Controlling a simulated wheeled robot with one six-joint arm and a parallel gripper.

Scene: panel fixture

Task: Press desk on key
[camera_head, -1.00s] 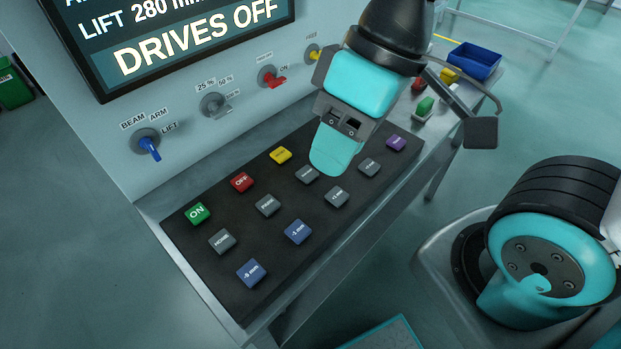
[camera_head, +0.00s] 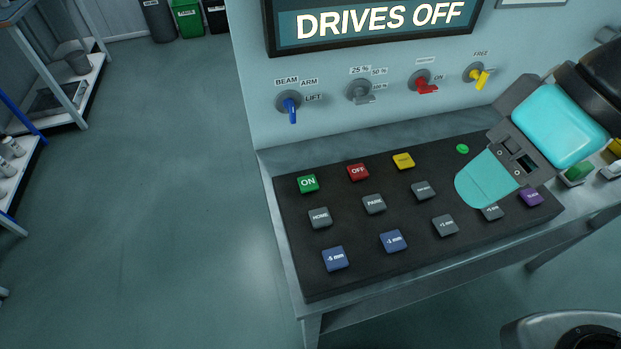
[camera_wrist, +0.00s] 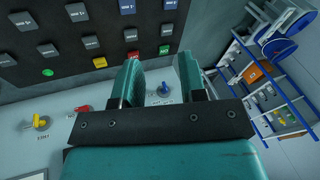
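The green ON key (camera_head: 308,184) is at the back left corner of the dark key panel (camera_head: 300,280); nothing touches it. In the wrist view the ON key (camera_wrist: 165,50) shows upside down beyond the fingertips. The red OFF key (camera_head: 358,172) is beside it. My gripper (camera_head: 484,182) is over the right part of the panel, well right of the ON key, hiding part of the panel there. The wrist view shows its two teal fingers (camera_wrist: 160,82) apart with nothing between them, so it is open. The screen (camera_head: 380,22) reads DRIVES OFF.
Blue (camera_head: 290,106), grey (camera_head: 361,91), red (camera_head: 424,84) and yellow (camera_head: 479,76) selector switches stick out of the wall behind the panel. Several grey and blue keys and a yellow key (camera_head: 403,161) share the panel. A small green round lamp (camera_head: 462,149) shows. Open floor lies left.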

